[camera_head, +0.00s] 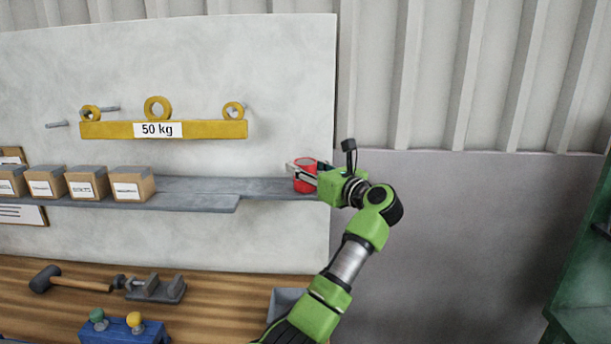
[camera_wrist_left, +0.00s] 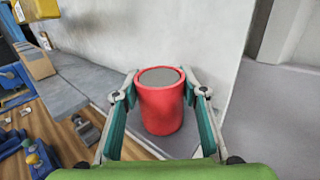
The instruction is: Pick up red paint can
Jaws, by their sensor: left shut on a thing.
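The red paint can (camera_head: 306,184) is at the right end of the grey wall shelf (camera_head: 200,187) in the head view. It stands upright, with a grey top, in the left wrist view (camera_wrist_left: 161,110). My left gripper (camera_head: 303,171) reaches it from the right and is shut on it. In the wrist view its two fingers (camera_wrist_left: 160,84) press on either side of the can. I cannot tell whether the can rests on the shelf or is slightly above it. My right gripper is not in view.
Several cardboard boxes (camera_head: 132,185) stand on the shelf's left part. A yellow 50 kg beam (camera_head: 210,130) hangs above. Below are a wooden bench (camera_head: 215,285) with a mallet (camera_head: 80,284), a vise (camera_head: 155,290) and a blue box (camera_head: 125,333). Right of the shelf is bare wall.

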